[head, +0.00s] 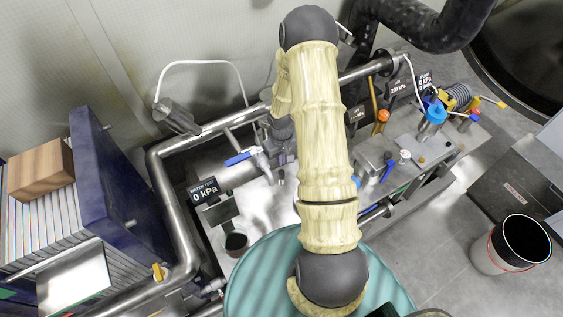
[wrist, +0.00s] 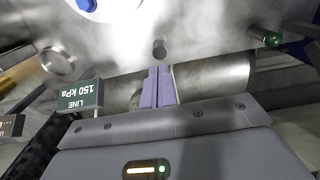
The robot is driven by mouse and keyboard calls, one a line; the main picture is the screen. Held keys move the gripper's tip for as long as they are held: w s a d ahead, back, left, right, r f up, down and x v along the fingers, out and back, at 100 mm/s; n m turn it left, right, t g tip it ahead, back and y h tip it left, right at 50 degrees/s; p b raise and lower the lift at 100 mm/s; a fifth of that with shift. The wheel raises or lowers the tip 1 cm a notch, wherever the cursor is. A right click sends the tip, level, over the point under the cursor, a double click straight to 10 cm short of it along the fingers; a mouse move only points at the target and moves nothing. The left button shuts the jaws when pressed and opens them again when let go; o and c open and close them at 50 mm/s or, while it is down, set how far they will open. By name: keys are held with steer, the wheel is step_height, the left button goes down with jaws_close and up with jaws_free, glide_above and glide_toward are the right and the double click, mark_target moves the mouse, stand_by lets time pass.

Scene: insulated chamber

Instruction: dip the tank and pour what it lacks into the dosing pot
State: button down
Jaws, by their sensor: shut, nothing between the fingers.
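In the wrist view my gripper (wrist: 159,88) shows as two purple fingers, shut together with nothing between them. Their tips point at a small dark round knob or peg (wrist: 160,49) just beyond; I cannot tell whether they touch it. A grey vessel with a black inside (head: 525,240) stands at the right. No dipstick is clear to me.
A metal pipe (head: 166,197) bends around the left of the bench. A blue-handled valve (head: 241,158) sits beside it. In the wrist view a LINE 150 kPa sign (wrist: 79,98) is near the fingers. Grey floor (head: 432,235) is open at the right.

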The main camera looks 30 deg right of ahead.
step_height(320, 180, up, 8)
steer(key=b, duration=0.1)
steer(key=shift+r+b, duration=0.2)
steer(key=shift+b, duration=0.2)
stand_by(0.5)
